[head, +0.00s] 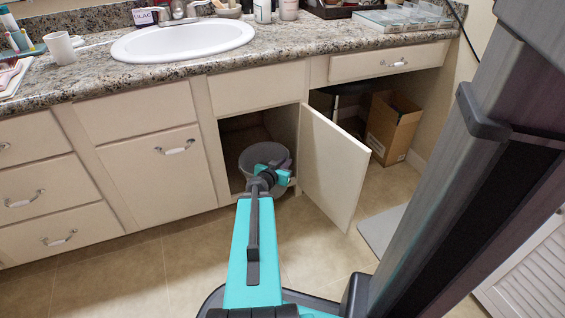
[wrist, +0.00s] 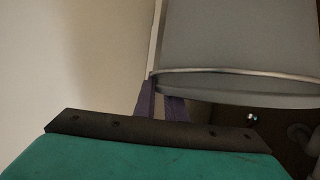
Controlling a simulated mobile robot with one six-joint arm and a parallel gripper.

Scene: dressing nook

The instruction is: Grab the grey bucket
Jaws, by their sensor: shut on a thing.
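The grey bucket (head: 250,157) stands inside the open cabinet under the sink, just behind the door opening. My gripper (head: 283,166) is at the bucket's right front side, and my arm partly hides the bucket's lower part. In the wrist view the grey bucket (wrist: 240,38) fills the upper right, with its pale rim band running across. The purple fingers of my gripper (wrist: 160,100) meet the left end of that rim and are shut on it. The fingertips are partly hidden there.
The open cabinet door (head: 333,168) stands out just right of my arm. A cardboard box (head: 391,128) sits under the counter at the right. A sink (head: 185,40) is set in the granite counter (head: 90,72) above. The tiled floor (head: 150,268) at left is clear.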

